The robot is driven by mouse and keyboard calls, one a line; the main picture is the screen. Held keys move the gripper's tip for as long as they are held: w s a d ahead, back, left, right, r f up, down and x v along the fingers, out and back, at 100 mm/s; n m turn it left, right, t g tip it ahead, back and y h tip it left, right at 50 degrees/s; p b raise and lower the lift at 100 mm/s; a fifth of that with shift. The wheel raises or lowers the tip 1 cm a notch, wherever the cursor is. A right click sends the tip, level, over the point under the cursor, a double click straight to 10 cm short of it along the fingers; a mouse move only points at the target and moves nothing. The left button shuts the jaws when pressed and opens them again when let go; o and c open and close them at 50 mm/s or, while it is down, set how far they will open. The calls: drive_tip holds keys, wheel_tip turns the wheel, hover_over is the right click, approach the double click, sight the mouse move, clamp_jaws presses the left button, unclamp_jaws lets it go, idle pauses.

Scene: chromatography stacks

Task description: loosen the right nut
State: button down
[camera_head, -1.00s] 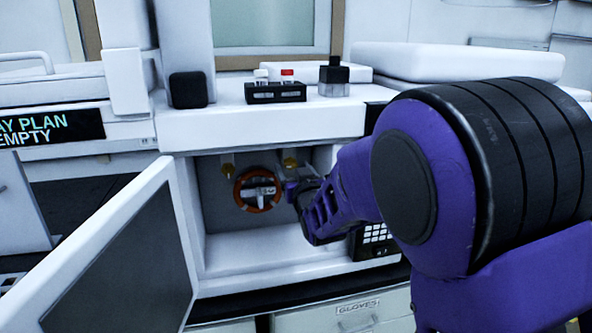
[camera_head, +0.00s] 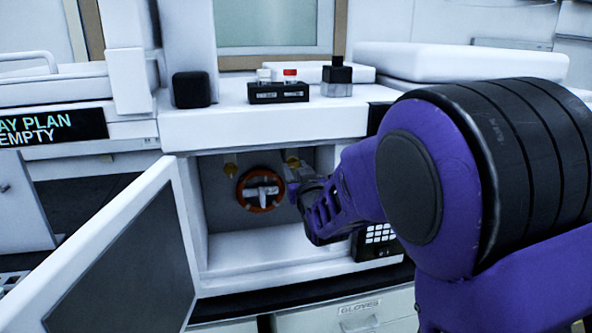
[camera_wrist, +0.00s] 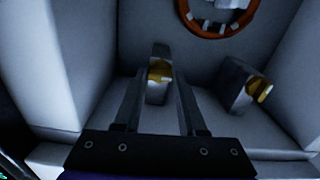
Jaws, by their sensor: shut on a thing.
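The right nut (camera_head: 292,162) is a small brass fitting near the top of the open white compartment. The left nut (camera_head: 230,170) is a similar brass fitting to its left. My gripper (camera_head: 294,178) reaches into the compartment from the right and is at the right nut. The wrist view looks inverted: there the right nut (camera_wrist: 159,70) sits between the fingertips of my gripper (camera_wrist: 158,82), which is shut on it. The left nut (camera_wrist: 261,90) stands free at the right of that view. The fingers hide part of the grey block behind the right nut.
An orange-brown ring (camera_head: 261,190) on the back wall hangs below and between the nuts. The compartment door (camera_head: 120,260) stands open at the left. A keypad (camera_head: 378,240) is below my arm. A vial rack (camera_head: 278,93) stands on top.

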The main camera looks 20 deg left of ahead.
drive_tip(key=n, duration=0.8)
drive_tip(key=shift+n, duration=0.3)
drive_tip(key=n, duration=0.4)
drive_tip(key=shift+n, duration=2.3)
drive_tip(key=shift+c, duration=2.4)
unclamp_jaws()
